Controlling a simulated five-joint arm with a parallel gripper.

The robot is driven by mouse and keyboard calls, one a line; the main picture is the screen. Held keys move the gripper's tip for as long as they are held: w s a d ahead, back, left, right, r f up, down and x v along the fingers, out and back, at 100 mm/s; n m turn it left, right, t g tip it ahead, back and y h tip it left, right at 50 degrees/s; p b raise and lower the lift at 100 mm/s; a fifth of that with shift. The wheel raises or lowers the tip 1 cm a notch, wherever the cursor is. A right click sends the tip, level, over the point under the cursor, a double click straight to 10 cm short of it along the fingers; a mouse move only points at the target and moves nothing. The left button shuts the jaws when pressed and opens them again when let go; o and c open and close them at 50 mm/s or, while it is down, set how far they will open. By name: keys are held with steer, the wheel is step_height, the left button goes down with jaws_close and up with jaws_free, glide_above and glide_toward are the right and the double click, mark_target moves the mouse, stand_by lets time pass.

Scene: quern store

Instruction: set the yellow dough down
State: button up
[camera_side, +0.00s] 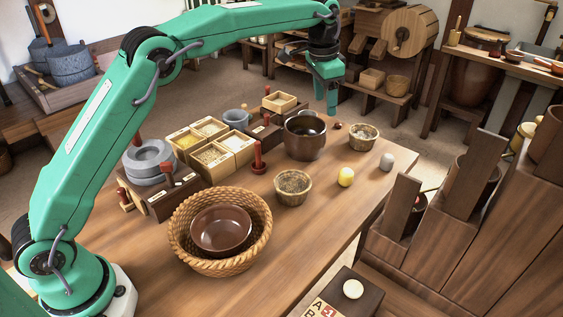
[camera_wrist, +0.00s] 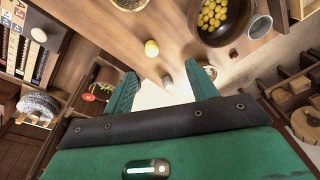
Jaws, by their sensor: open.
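The yellow dough (camera_side: 346,177) is a small pale yellow lump resting on the bare wooden table near its right edge. It also shows in the wrist view (camera_wrist: 151,48), past the fingertips and clear of them. My gripper (camera_side: 331,108) hangs high over the far end of the table, behind the dough and well apart from it. In the wrist view my gripper (camera_wrist: 163,70) has its two green fingers spread wide, with nothing held between them.
A small grey lump (camera_side: 386,161) lies right of the dough. A dark pot (camera_side: 305,137) stands behind it; the wrist view shows yellow balls inside. Small bowls (camera_side: 292,188) (camera_side: 363,138) stand nearby. A wicker basket (camera_side: 178,232) holds a brown bowl. The table's front right is clear.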

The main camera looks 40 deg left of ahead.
steer(key=s+a+r+n+t, duration=0.15)
steer(key=s+a+r, duration=0.3)
steer(key=s, duration=0.55)
steer(key=s+a+r+n+t, duration=0.1)
steer(key=s+a+r+n, duration=0.3)
steer(key=s, duration=0.6)
steer(key=s+a+f, duration=0.1)
steer(key=s+f, duration=0.3)
steer(key=s, duration=0.5)
steer(key=s+a+f+t, duration=0.1)
steer(key=s+f, duration=0.3)
steer(key=s, duration=0.5)
steer(key=shift+s+n, duration=0.15)
steer(key=shift+n, duration=0.3)
